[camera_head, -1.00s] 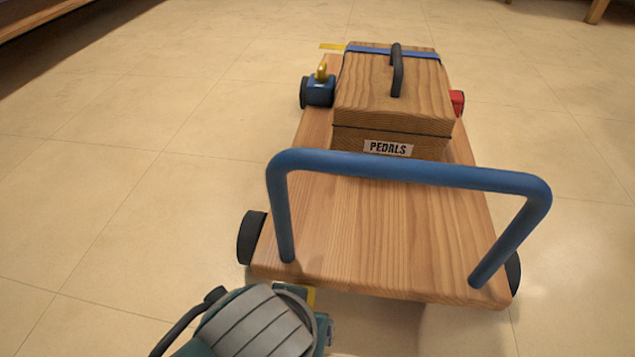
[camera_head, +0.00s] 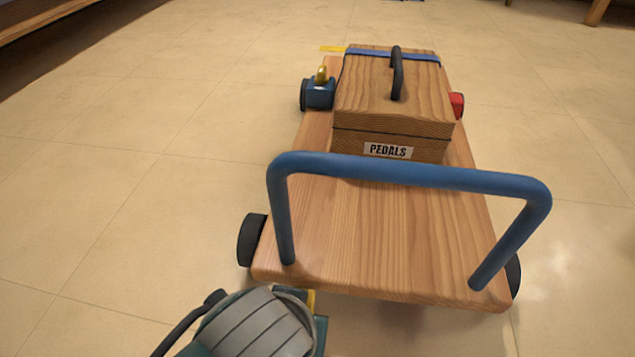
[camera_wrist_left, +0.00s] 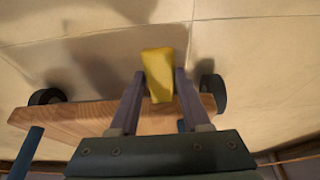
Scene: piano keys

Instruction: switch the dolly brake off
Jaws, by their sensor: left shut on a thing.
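The wooden dolly (camera_head: 360,240) stands on the floor with a blue push handle (camera_head: 410,172) at its near end. My left gripper (camera_wrist_left: 160,76) is shut on a yellow piece (camera_wrist_left: 158,62) in the left wrist view, by the dolly's near edge. A bit of yellow also shows beside my left wrist in the head view. A blue block with a yellow lever (camera_head: 322,74) sits at the dolly's far left wheel. A red part (camera_head: 457,104) sits at the far right wheel. Which of these is the brake is not clear. My right gripper is out of view.
A wooden box labelled PEDALS (camera_head: 390,120), with a dark handle and a blue strap, stands on the dolly's far half. Black wheels (camera_head: 250,240) stick out at the sides. The tiled floor (camera_head: 130,180) to the left is clear.

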